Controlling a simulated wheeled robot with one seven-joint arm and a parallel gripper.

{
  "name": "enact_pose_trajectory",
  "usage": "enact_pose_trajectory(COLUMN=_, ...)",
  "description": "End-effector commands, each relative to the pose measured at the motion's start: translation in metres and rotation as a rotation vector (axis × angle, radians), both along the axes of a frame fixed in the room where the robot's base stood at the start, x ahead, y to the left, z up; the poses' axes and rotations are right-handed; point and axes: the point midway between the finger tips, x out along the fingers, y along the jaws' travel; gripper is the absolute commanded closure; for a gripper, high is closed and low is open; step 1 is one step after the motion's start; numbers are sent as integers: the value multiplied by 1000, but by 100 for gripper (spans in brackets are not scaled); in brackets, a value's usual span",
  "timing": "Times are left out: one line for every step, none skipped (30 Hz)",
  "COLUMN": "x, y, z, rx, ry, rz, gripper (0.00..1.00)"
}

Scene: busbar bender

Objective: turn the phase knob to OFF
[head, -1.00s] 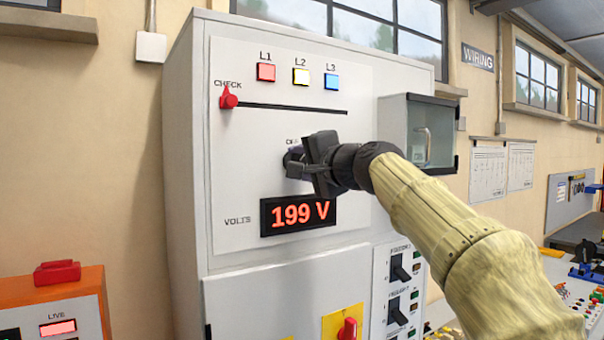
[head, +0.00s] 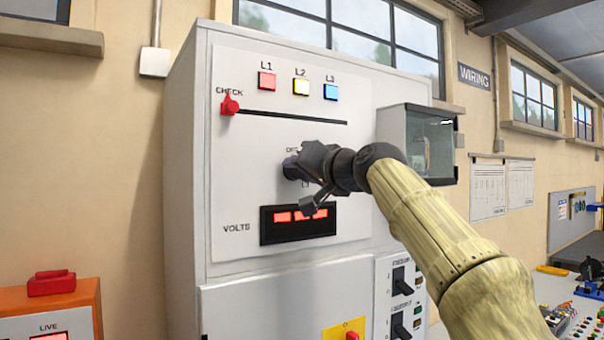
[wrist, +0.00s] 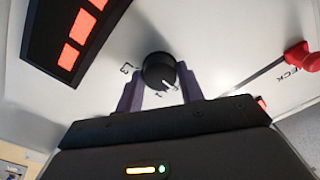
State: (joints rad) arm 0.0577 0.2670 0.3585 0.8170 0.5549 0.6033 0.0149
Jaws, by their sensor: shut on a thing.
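The phase knob (wrist: 158,72) is a round black dial with a white pointer line, on the grey cabinet's front panel. In the wrist view the pointer points down and slightly right, towards small marks partly hidden by the gripper. An L3 mark shows left of the knob. My gripper (wrist: 160,90) is shut on the knob, one purple finger on each side. In the head view my gripper (head: 294,167) covers most of the knob, with the OFF label partly visible just above. The volts display (head: 297,222) shows red blocks, no readable number.
A red CHECK slider (head: 230,104) sits up and left of the knob on a slot. L1, L2 and L3 lamps (head: 300,84) are above. A small glass-fronted box (head: 418,140) juts out at right. Black switches (head: 402,282) are at lower right.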

Motion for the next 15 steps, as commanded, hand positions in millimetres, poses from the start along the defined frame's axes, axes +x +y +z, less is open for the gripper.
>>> enact_pose_trajectory(x=1, y=1, z=-4, rx=-11, ry=5, rz=3, gripper=86)
enact_pose_trajectory(x=1, y=1, z=-4, rx=-12, ry=4, rz=3, gripper=85)
enact_pose_trajectory(x=1, y=1, z=-4, rx=-13, ry=3, rz=3, gripper=85)
enact_pose_trajectory(x=1, y=1, z=-4, rx=-14, ry=3, rz=2, gripper=85)
enact_pose_trajectory(x=1, y=1, z=-4, rx=-15, ry=3, rz=2, gripper=85)
enact_pose_trajectory(x=2, y=1, z=-4, rx=-15, ry=3, rz=3, gripper=85)
enact_pose_trajectory(x=2, y=1, z=-4, rx=-15, ry=3, rz=3, gripper=85)
enact_pose_trajectory(x=2, y=1, z=-4, rx=-15, ry=3, rz=3, gripper=85)
enact_pose_trajectory(x=2, y=1, z=-5, rx=-15, ry=3, rz=3, gripper=85)
enact_pose_trajectory(x=2, y=1, z=-5, rx=-15, ry=3, rz=3, gripper=85)
enact_pose_trajectory(x=2, y=1, z=-5, rx=-15, ry=4, rz=3, gripper=85)
enact_pose_trajectory(x=2, y=1, z=-5, rx=-15, ry=4, rz=3, gripper=85)
enact_pose_trajectory(x=2, y=1, z=-5, rx=-15, ry=4, rz=3, gripper=59)
enact_pose_trajectory(x=2, y=1, z=-5, rx=-14, ry=3, rz=2, gripper=53)
enact_pose_trajectory(x=2, y=1, z=-4, rx=-14, ry=2, rz=2, gripper=45)
